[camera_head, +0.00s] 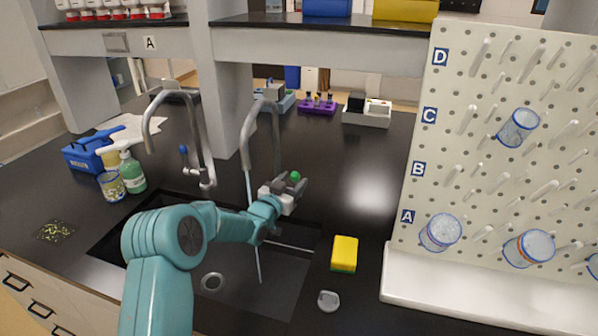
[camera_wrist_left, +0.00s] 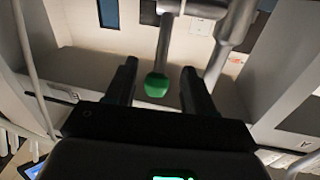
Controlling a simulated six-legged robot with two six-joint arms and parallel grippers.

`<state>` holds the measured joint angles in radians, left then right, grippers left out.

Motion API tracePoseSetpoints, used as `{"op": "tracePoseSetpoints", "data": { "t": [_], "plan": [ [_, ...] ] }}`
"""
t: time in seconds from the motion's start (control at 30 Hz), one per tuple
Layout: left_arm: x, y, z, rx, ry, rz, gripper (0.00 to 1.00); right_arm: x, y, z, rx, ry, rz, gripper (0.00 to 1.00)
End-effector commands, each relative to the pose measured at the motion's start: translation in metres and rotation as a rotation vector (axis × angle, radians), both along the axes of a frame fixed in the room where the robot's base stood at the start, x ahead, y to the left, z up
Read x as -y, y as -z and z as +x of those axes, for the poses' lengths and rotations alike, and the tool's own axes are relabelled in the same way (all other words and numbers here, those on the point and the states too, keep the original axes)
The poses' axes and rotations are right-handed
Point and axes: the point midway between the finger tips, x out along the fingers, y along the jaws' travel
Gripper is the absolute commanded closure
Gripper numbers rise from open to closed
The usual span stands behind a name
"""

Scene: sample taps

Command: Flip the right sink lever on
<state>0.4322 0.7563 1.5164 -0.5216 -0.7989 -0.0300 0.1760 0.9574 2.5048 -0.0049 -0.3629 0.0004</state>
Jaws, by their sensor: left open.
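The right sink tap (camera_head: 276,130) is a grey gooseneck. A thin pale blue stream (camera_head: 254,225) runs down from its spout into the sink. Its lever ends in a green knob (camera_head: 295,176). My left gripper (camera_head: 298,183) is open at the green knob, and its arm reaches across the sink. In the left wrist view the green knob (camera_wrist_left: 157,85) sits between the two spread dark fingers of my left gripper (camera_wrist_left: 159,68), with gaps visible on both sides. The lever's lower part is hidden by the gripper. My right gripper is not in view.
The left tap (camera_head: 200,130) has a blue-tipped lever (camera_head: 183,150). The dark sink (camera_head: 230,290) lies below my arm. A yellow sponge (camera_head: 344,252) and a small grey piece (camera_head: 328,300) lie to its right. A pegboard (camera_head: 470,150) stands at right. The middle counter is clear.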

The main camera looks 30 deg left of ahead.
Motion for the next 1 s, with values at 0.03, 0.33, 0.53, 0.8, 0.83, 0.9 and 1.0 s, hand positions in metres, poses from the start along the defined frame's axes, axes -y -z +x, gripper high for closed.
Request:
{"op": "tracePoseSetpoints", "data": {
  "t": [0.03,0.33,0.53,0.8,0.83,0.9,1.0],
  "plan": [
    [0.001,-0.002,0.009,0.002,0.001,0.0,0.46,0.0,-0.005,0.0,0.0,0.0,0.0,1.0],
    [0.001,0.0,0.037,0.001,0.001,-0.001,0.46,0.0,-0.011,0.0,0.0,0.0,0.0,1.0],
    [0.001,0.0,0.039,0.0,0.001,-0.001,0.46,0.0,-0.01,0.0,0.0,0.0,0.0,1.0],
    [0.0,0.0,0.038,0.0,0.001,0.0,0.98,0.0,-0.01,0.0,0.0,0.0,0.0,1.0],
    [0.0,0.0,0.038,0.0,0.001,0.0,1.0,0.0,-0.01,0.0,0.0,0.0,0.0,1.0],
    [0.0,0.0,0.038,0.0,0.0,0.0,1.0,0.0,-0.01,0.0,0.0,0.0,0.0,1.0],
    [0.0,0.003,0.038,0.009,0.001,0.002,1.0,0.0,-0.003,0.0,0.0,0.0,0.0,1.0]
  ]
}}
